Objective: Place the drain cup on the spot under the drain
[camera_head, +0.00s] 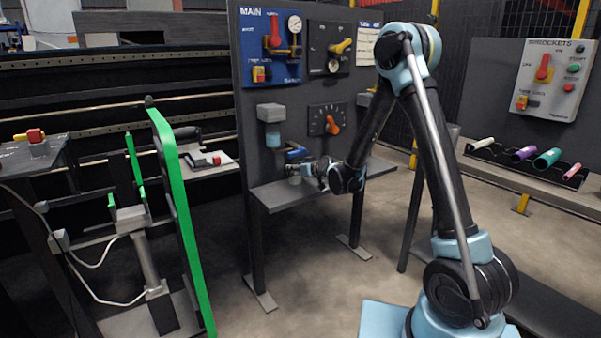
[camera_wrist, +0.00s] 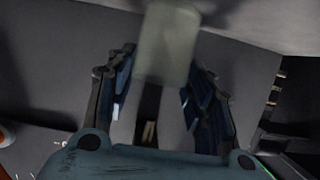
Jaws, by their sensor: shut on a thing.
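The drain cup (camera_wrist: 167,45) is a pale, slightly see-through cup between my fingertips in the wrist view. My gripper (camera_wrist: 160,72) is shut on it, one dark blue finger on each side. In the head view my gripper (camera_head: 306,169) is low over the grey shelf of the dark panel, and the cup (camera_head: 294,179) is a tiny pale shape at its tip. I cannot tell whether the cup touches the shelf (camera_head: 272,196). The likely drain is a grey unit with a pale blue bowl (camera_head: 273,135), on the panel above and left of my gripper. No marked spot is discernible.
A blue-handled fitting (camera_head: 296,153) sticks out just above my gripper. An orange knob dial (camera_head: 331,122) is on the panel. A green-edged stand (camera_head: 178,210) is at left. A rack with coloured cylinders (camera_head: 530,157) is at right. The floor between is open.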

